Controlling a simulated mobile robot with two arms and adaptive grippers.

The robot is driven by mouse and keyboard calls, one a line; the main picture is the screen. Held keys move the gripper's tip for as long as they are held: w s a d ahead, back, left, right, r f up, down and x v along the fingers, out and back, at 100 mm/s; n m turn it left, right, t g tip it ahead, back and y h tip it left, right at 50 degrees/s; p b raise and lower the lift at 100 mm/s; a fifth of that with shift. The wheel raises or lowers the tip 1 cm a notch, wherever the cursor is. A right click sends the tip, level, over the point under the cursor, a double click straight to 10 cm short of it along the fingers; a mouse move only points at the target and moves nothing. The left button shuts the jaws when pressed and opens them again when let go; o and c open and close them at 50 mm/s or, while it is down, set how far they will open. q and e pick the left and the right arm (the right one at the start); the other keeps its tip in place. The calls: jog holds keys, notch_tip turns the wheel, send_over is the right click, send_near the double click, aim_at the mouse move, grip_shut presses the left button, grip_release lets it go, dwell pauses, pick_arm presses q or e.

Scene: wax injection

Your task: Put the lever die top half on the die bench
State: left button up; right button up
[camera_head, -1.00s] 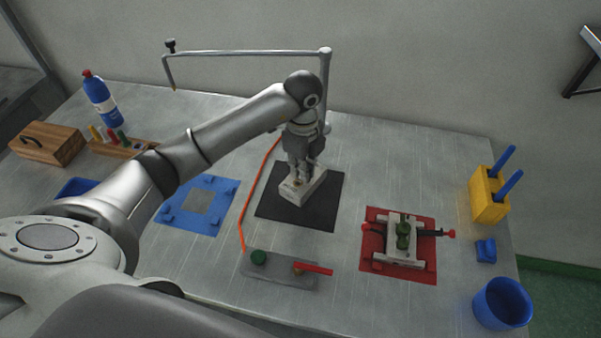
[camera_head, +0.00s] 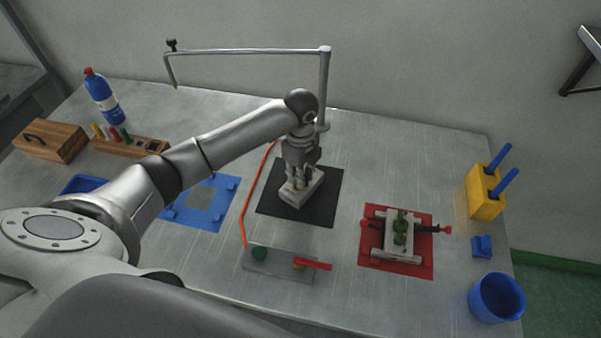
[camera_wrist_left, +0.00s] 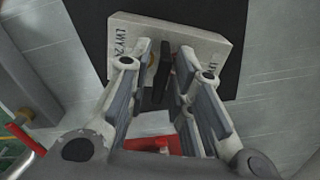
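A pale, flat block with dark lettering, apparently the lever die top half (camera_head: 309,190), is at the black mat (camera_head: 328,205) in the head view. The block also shows in the wrist view (camera_wrist_left: 205,42), with dark surface behind it. My left gripper (camera_head: 299,178) is directly above the block. In the wrist view the left fingers (camera_wrist_left: 166,62) stand apart, with a narrow dark upright part between them and gaps beside it, so they look open. The fingers hide part of the block. Which surface is the die bench is not certain. My right gripper is out of view.
A red mat (camera_head: 378,262) with a clamped die assembly (camera_head: 402,238) lies right. A grey plate with a red lever (camera_head: 280,265) is in front, a blue mat (camera_head: 222,215) left. A yellow holder (camera_head: 484,193) and blue cup (camera_head: 497,299) stand right. A tall post (camera_head: 324,85) rises behind.

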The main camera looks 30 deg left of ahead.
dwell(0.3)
pick_arm(q)
jog(key=shift+r, duration=0.25)
jog(key=shift+r+b, duration=1.7)
jog(key=shift+r, duration=4.2)
